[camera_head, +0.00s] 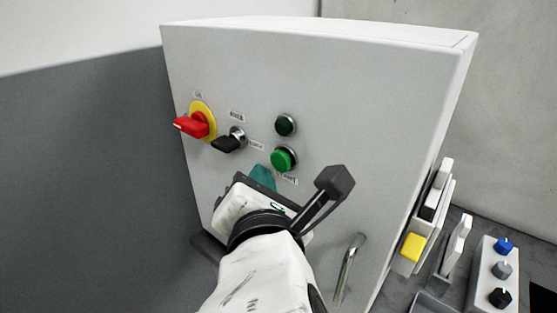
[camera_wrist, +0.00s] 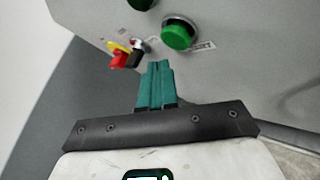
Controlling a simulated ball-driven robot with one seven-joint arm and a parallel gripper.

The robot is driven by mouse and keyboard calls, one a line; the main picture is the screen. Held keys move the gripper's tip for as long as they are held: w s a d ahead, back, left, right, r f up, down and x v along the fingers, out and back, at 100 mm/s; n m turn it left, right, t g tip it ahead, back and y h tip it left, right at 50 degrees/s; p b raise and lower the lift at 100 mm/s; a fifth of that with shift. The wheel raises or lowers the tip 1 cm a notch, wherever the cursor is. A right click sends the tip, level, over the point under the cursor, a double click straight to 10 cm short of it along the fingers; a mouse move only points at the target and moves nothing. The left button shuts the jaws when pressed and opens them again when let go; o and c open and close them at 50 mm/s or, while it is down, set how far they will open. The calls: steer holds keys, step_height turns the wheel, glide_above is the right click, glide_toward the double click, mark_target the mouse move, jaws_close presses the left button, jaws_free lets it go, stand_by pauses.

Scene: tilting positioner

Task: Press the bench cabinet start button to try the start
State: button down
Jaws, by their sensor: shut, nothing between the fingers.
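The bench cabinet (camera_head: 330,75) is a light grey box with controls on its front face. The start button (camera_head: 282,159) is a bright green push button with a metal ring and a label below it; it also shows in the wrist view (camera_wrist: 178,35). My gripper (camera_head: 262,174) has teal fingers that are closed together and empty. In the wrist view the fingertips (camera_wrist: 157,66) lie just below and left of the green button. Whether they touch the cabinet face cannot be told. My arm hides the lower front of the cabinet.
A dark green round lamp (camera_head: 285,125) sits above the button. To the left are a black selector (camera_head: 229,143) and a red rotary switch (camera_head: 193,124) on yellow. A metal handle (camera_head: 349,268) is lower right. A box with several knobs (camera_head: 491,277) stands on the bench at right.

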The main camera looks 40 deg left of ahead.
steer(key=s, duration=0.4)
steer(key=shift+s+a+p, duration=0.15)
steer(key=shift+p, duration=0.25)
stand_by(0.6)
